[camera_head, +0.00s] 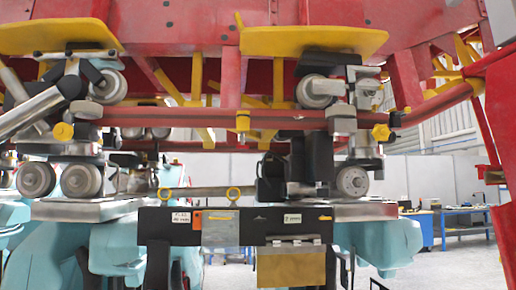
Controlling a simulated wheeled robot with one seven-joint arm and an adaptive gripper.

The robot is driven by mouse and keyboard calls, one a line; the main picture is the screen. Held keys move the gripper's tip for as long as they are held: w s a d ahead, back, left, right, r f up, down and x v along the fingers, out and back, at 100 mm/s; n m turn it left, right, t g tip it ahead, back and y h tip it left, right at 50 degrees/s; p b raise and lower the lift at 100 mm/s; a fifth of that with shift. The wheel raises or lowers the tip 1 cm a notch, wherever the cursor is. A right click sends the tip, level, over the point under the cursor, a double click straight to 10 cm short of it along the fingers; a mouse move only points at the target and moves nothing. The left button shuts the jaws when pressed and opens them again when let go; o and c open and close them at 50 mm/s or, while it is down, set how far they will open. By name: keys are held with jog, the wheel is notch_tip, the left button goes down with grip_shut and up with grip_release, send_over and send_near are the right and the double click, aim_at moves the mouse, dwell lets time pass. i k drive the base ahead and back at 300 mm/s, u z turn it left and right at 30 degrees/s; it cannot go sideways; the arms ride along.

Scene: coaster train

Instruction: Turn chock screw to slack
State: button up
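I cannot tell for sure which part is the chock screw. A grey horizontal rod (200,191) with yellow rings (233,193) runs between the wheels, toward a dark block (270,180) beside the right lower wheel (352,181). Yellow hand knobs show at the right (381,132) and left (63,131) wheel assemblies. A yellow-tipped fitting (242,122) hangs under the red beam (290,118). Whether any screw is tight or slack does not show. I cannot make out my gripper in this view.
A black board (155,220) with labels, an orange-edged plate and a tan pouch (290,268) hangs in front, below the rod. Teal bodies (390,245) stand under the wheels. Yellow plates (310,40) and red framework lie overhead. Workbenches (465,215) stand far right.

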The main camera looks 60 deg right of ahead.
aim_at(243, 146)
jog(key=z, duration=1.45)
